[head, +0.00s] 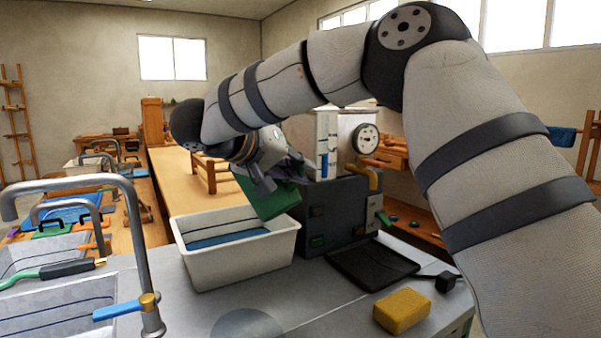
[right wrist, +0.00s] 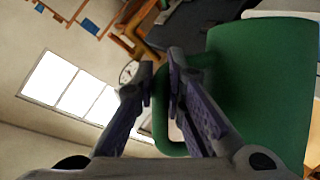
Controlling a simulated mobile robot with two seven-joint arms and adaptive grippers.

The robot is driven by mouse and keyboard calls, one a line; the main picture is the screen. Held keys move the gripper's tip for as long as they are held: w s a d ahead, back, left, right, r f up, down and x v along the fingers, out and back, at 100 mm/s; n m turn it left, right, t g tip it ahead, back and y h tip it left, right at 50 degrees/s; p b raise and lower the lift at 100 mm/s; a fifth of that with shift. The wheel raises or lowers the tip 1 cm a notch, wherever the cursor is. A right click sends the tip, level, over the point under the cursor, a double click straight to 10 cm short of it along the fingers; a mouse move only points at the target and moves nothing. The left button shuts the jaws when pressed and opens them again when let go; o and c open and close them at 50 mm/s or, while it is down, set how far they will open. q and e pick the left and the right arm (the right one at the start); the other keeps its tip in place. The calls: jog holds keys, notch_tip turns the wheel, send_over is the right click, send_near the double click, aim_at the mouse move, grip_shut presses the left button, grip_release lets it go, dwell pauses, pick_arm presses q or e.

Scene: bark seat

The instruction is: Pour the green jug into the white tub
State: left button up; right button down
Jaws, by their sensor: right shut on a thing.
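The green jug (head: 272,201) is held tilted above the right part of the white tub (head: 240,262), with its lower end close to the tub's right rim. My right gripper (head: 266,182) is shut on the jug, at its upper left side in the head view. In the right wrist view the jug (right wrist: 262,85) fills the right side, and the fingers (right wrist: 160,85) close around its handle. The tub stands on the grey counter and shows blue inside with a dark line along its wall. Whether anything flows from the jug cannot be seen. My left gripper is not in view.
A grey machine with a gauge (head: 366,139) stands right behind the tub. A black tray (head: 372,264) and a yellow sponge (head: 402,311) lie on the counter to the right. A metal tap (head: 143,250) and sinks are at the left.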

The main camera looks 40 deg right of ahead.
jog(key=shift+w+r, duration=0.1)
jog(key=shift+r, duration=0.2)
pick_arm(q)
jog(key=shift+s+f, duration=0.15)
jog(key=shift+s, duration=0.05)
pick_arm(e)
jog(key=shift+w+r+n+g, duration=0.2)
jog(key=shift+r+n+g, duration=0.15)
jog(key=shift+r, duration=0.3)
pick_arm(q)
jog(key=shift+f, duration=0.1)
pick_arm(e)
jog(key=shift+w+a+r, duration=0.1)
jog(key=shift+r, duration=0.2)
jog(key=shift+w+r+n+g+b, duration=0.25)
jog(key=shift+r+n+b, duration=0.1)
jog(key=shift+r, duration=0.1)
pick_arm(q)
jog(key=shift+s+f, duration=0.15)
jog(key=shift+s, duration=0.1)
pick_arm(e)
jog(key=shift+r, duration=0.2)
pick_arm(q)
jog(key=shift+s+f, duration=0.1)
pick_arm(e)
jog(key=shift+w+a+r+g, duration=0.1)
jog(key=shift+r+g, duration=0.2)
